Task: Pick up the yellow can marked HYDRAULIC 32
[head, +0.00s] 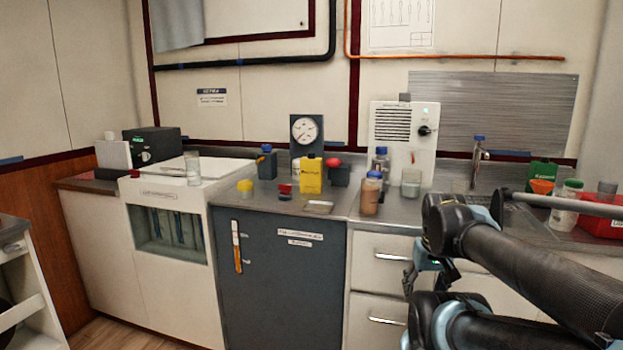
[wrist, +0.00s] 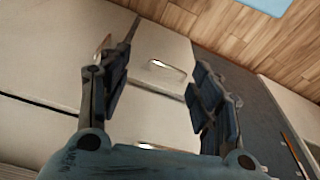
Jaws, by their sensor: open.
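The yellow can (head: 311,177) stands upright on the metal counter in the head view, in front of the gauge. It has a dark cap, and its print is too small to read. My gripper shows in the wrist view (wrist: 160,90), open and empty, with cabinet fronts and floor behind it. In the head view my arm comes in from the right, and the gripper is low in front of the drawers, well right of the can and below the counter top. The can is not in the wrist view.
A red-and-dark small jar (head: 285,191), a yellow-lidded jar (head: 245,189) and a shallow metal dish (head: 318,207) sit close before the can. A blue-capped amber bottle (head: 370,194) stands to its right. The gauge (head: 306,132) stands behind. Drawer handles (head: 393,256) stick out below the counter.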

